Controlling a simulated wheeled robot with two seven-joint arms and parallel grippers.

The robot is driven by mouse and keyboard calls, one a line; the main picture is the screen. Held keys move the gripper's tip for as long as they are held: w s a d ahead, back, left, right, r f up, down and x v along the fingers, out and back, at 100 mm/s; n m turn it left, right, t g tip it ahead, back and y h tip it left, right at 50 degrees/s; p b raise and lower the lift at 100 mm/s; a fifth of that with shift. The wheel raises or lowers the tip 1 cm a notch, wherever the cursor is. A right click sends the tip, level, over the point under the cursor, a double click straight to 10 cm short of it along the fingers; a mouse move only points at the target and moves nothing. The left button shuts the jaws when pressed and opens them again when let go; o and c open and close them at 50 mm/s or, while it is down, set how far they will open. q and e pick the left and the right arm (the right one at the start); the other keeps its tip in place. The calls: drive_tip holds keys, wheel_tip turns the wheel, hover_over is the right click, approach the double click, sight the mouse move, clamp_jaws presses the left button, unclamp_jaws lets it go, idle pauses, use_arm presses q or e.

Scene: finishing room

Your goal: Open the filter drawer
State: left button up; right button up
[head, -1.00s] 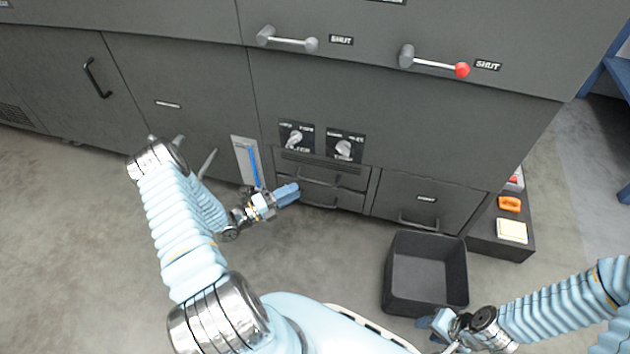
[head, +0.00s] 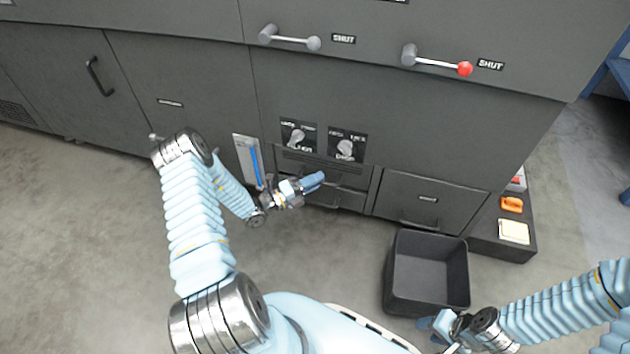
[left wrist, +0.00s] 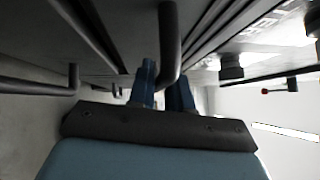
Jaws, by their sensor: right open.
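Below two dials, a stack of two narrow drawers (head: 350,178) with bar handles sits in the dark cabinet; both look shut. No label that I can read marks one as the filter drawer. My left gripper (head: 314,181) is in front of this stack and hides part of its fronts and handles. In the left wrist view, its two blue fingers (left wrist: 163,88) stand apart, with a dark bar handle (left wrist: 169,40) reaching down between their tips. I cannot tell whether they touch it. My right gripper (head: 432,324) is low at the right, beside the bin, away from the drawers.
A wider drawer (head: 425,200) is to the right of the stack. An open, empty dark bin (head: 394,285) stands on the floor before it. Two levers (head: 290,40) marked SHUT are above. A low plinth (head: 512,246) with an orange item is at the right.

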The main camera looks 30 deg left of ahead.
use_arm(q)
drive_tip(key=shift+s, duration=0.1)
clamp_jaws()
drive_tip(key=s+d+p, duration=0.1)
drive_tip(key=s+d, duration=0.2)
drive_tip(key=s, duration=1.1)
drive_tip(key=s+d+p, duration=0.2)
drive_tip(key=s+d, duration=0.1)
drive_tip(key=s, duration=1.1)
drive_tip(key=shift+d+p, duration=0.3)
drive_tip(key=shift+d, duration=0.1)
drive_tip(key=o, duration=0.7)
unclamp_jaws()
drive_tip(key=shift+c, duration=0.2)
drive_tip(key=b+v, duration=0.1)
drive_tip(key=v, duration=1.3)
drive_tip(key=shift+f, duration=0.15)
